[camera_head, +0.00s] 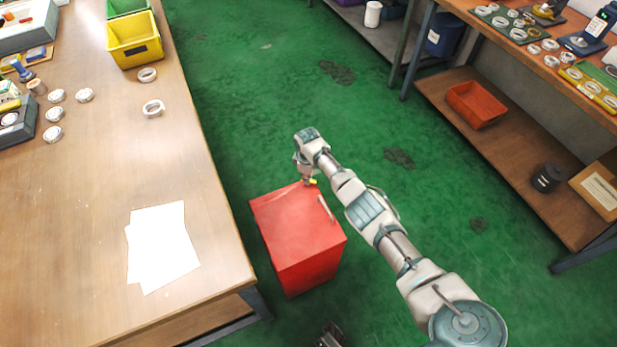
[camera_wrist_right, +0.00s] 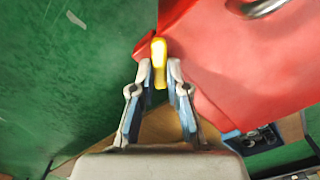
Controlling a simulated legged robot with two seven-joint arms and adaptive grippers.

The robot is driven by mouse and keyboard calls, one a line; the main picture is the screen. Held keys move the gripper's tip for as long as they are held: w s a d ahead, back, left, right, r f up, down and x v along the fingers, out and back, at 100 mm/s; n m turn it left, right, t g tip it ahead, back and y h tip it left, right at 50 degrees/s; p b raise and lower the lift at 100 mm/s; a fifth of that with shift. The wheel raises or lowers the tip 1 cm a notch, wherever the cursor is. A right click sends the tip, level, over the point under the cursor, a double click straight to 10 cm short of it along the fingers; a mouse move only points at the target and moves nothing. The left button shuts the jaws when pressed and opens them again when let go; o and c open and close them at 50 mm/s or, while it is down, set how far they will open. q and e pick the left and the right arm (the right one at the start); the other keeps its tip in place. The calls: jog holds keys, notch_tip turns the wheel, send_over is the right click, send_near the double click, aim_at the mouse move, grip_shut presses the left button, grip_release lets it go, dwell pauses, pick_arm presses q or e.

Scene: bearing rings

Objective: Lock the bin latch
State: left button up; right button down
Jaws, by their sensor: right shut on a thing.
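The red bin (camera_head: 298,228) stands on the green floor, right of the wooden workbench. A small yellow latch (camera_head: 313,181) shows at its far top edge. My right gripper (camera_head: 307,180) reaches down to that edge. In the right wrist view, the yellow latch (camera_wrist_right: 159,62) stands between the fingertips of the right gripper (camera_wrist_right: 158,74), which is shut on it. The bin's red surface (camera_wrist_right: 225,60) lies to the right there.
A metal handle (camera_head: 326,209) sits on the bin's right side. The workbench (camera_head: 90,190) on the left holds papers, rings and a yellow tray (camera_head: 134,40). Shelving on the right holds an orange-red tray (camera_head: 476,104). Green floor is clear beyond the bin.

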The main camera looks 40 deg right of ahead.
jog(key=m, duration=0.4)
jog(key=shift+s+m+p, duration=0.1)
jog(key=shift+m+p, duration=0.3)
jog(key=m, duration=0.3)
jog(key=shift+a+m, duration=0.1)
jog(key=shift+m, duration=0.2)
pick_arm(q)
jog(key=shift+w+d+f+m+g, duration=0.25)
jog(key=shift+w+f+g, duration=0.25)
jog(key=shift+w+g, duration=0.25)
jog(key=shift+w+d+f+m+g, duration=0.15)
jog(key=shift+w+f+m+g, duration=0.1)
jog(key=shift+w+f+g, duration=0.35)
pick_arm(e)
jog(key=shift+f+m, duration=0.1)
jog(key=shift+m, duration=0.6)
pick_arm(q)
jog(key=shift+w+r, duration=0.1)
jog(key=shift+r, duration=0.05)
pick_arm(e)
jog(key=shift+a, duration=0.1)
jog(key=c, duration=1.4)
grip_release()
jog(key=shift+o, duration=1.2)
jog(key=shift+f, duration=0.1)
pick_arm(q)
jog(key=shift+w+d+h, duration=0.1)
jog(key=shift+h, duration=0.3)
